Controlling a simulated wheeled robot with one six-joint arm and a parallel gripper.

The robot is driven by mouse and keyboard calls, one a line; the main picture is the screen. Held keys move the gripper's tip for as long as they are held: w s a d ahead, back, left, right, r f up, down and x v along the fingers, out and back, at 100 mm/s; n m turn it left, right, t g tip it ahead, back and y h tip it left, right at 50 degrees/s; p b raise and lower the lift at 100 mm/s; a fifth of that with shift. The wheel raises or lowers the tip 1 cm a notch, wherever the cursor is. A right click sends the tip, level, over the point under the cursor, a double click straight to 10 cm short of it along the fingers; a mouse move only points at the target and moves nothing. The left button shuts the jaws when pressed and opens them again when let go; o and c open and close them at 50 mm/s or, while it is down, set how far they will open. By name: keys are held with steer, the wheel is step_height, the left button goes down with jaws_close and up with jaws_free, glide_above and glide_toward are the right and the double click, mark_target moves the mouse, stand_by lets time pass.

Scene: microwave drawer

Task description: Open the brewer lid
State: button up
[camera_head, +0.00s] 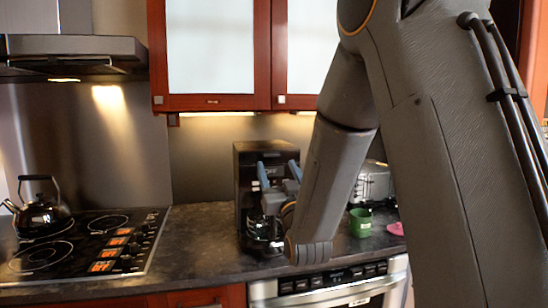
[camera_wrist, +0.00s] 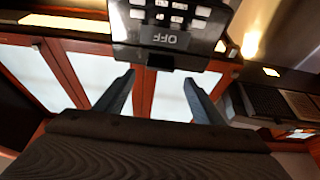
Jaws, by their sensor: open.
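The black brewer (camera_head: 252,153) stands on the counter against the back wall. Its upper front shows in the head view, and its top looks flat, with the lid seemingly down. My gripper (camera_head: 278,167) is in front of the brewer, open and empty, with its blue-grey fingers pointing up. The gripper and forearm hide much of the brewer's front and right side. In the wrist view, the brewer's button panel (camera_wrist: 165,39), marked OFF, hangs at the top. The fingertips (camera_wrist: 160,78) are just short of its dark front edge, one on each side. I cannot tell whether they touch it.
A stove (camera_head: 85,240) with a kettle (camera_head: 40,215) is at the left, under a hood (camera_head: 75,55). Wall cabinets (camera_head: 210,103) hang above the brewer. A toaster (camera_head: 373,182), green mug (camera_head: 360,223) and pink cup (camera_head: 396,229) are at the right. The counter (camera_head: 200,225) left of the brewer is clear.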

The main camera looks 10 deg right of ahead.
mark_target(272, 155)
steer(key=shift+p+x, duration=0.8)
steer(key=shift+x, duration=1.9)
